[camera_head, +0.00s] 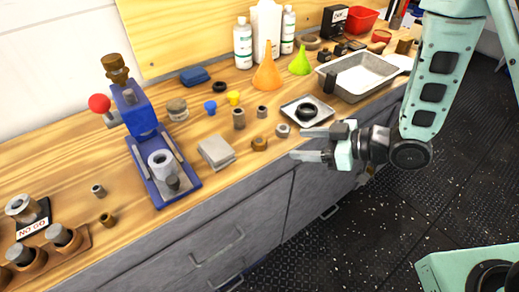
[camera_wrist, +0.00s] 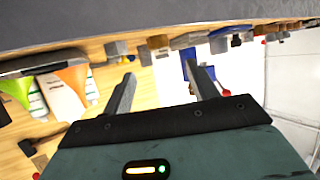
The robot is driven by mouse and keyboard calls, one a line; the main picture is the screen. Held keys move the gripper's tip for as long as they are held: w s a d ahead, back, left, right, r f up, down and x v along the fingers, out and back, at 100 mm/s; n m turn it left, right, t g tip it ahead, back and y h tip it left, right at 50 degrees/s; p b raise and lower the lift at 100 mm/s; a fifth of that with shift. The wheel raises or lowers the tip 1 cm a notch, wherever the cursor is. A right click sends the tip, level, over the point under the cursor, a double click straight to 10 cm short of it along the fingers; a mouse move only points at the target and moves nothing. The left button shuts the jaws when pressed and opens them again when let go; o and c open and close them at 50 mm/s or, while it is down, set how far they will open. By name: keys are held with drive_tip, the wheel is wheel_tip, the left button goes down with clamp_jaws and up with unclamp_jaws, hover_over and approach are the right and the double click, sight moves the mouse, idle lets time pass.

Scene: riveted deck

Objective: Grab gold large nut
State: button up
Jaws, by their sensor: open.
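A gold-brown nut (camera_head: 260,143) lies flat near the front edge of the wooden bench, right of a grey block stack. It looks like the gold large nut. A smaller gold-brown nut (camera_head: 107,219) lies farther left. My gripper (camera_head: 297,143) is open and empty, at the bench's front edge to the right of the larger nut, fingers pointing left towards it. In the wrist view my gripper (camera_wrist: 160,72) shows both fingers apart, with a small gold-brown piece (camera_wrist: 158,41), likely the same nut, beyond and between them.
The grey block stack (camera_head: 216,152) and a grey nut (camera_head: 283,130) flank the gold nut. Behind stand a threaded grey piece (camera_head: 239,118) and a square tray (camera_head: 320,119) holding a dark ring. A blue press (camera_head: 150,145) stands left. Funnels and bottles stand at the back.

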sight(263, 142)
drive_tip(key=p+x, duration=0.2)
drive_tip(key=x, duration=0.9)
drive_tip(key=shift+w, duration=0.2)
drive_tip(key=shift+d, duration=0.1)
drive_tip(key=c, duration=1.1)
